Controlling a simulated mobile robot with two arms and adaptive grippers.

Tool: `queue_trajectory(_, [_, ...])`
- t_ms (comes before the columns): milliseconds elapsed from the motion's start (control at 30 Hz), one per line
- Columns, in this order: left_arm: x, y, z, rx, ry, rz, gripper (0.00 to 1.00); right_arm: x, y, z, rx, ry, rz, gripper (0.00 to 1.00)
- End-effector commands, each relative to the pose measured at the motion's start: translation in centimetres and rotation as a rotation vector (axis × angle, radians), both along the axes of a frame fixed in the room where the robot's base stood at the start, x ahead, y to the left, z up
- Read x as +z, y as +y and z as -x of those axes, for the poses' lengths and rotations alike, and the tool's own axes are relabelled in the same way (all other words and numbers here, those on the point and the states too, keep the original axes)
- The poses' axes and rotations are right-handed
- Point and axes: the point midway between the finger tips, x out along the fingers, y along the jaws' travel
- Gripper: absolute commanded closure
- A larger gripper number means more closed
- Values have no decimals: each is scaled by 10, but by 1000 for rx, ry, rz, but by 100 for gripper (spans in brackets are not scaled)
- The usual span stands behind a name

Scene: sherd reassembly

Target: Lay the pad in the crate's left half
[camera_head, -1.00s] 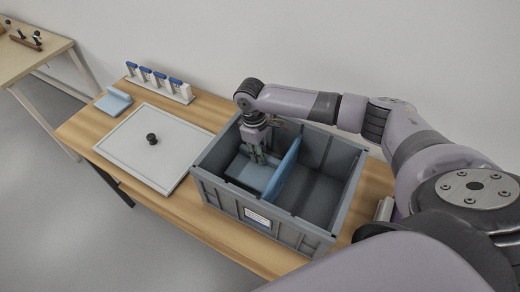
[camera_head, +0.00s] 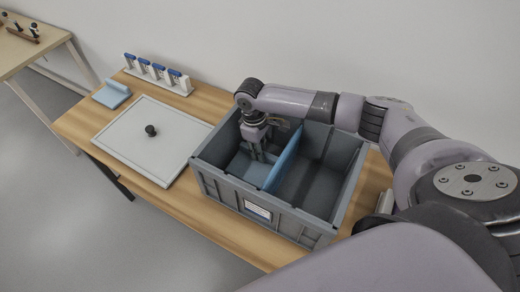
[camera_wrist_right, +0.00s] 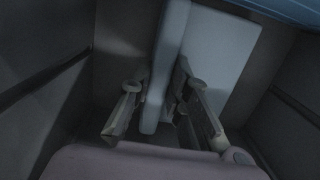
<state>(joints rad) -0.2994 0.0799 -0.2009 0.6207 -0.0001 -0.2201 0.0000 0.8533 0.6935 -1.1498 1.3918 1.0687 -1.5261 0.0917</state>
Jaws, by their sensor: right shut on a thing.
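The grey crate (camera_head: 225,188) stands on the table, split by an upright blue divider (camera_head: 285,165). My right gripper (camera_head: 258,154) reaches down into the crate's left half. It is shut on the upright ridge of a light-blue pad (camera_head: 248,170), which lies flat and low inside that half. In the right wrist view, the fingers (camera_wrist_right: 160,105) stand on both sides of the pad's ridge (camera_wrist_right: 168,60), with the flat part of the pad (camera_wrist_right: 220,55) to the right. The front wall hides the pad's near edge, so I cannot tell whether it touches the floor. My left gripper is not in view.
A second light-blue pad (camera_head: 112,95) lies at the table's left end. A rack with several blue-capped vials (camera_head: 158,76) stands behind. A pale lid with a black knob (camera_head: 150,131) lies left of the crate. The crate's right half (camera_head: 318,180) looks empty.

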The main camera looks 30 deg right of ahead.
Motion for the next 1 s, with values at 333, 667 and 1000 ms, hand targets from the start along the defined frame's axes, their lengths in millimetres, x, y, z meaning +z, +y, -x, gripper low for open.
queue_trajectory(333, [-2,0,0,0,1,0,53,-7,0,0,0,1,-1,100])
queue_trajectory(667, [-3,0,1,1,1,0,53,-12,0,0,0,1,-1,79])
queue_trajectory(1000, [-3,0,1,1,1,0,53,-12,0,0,0,0,0,60])
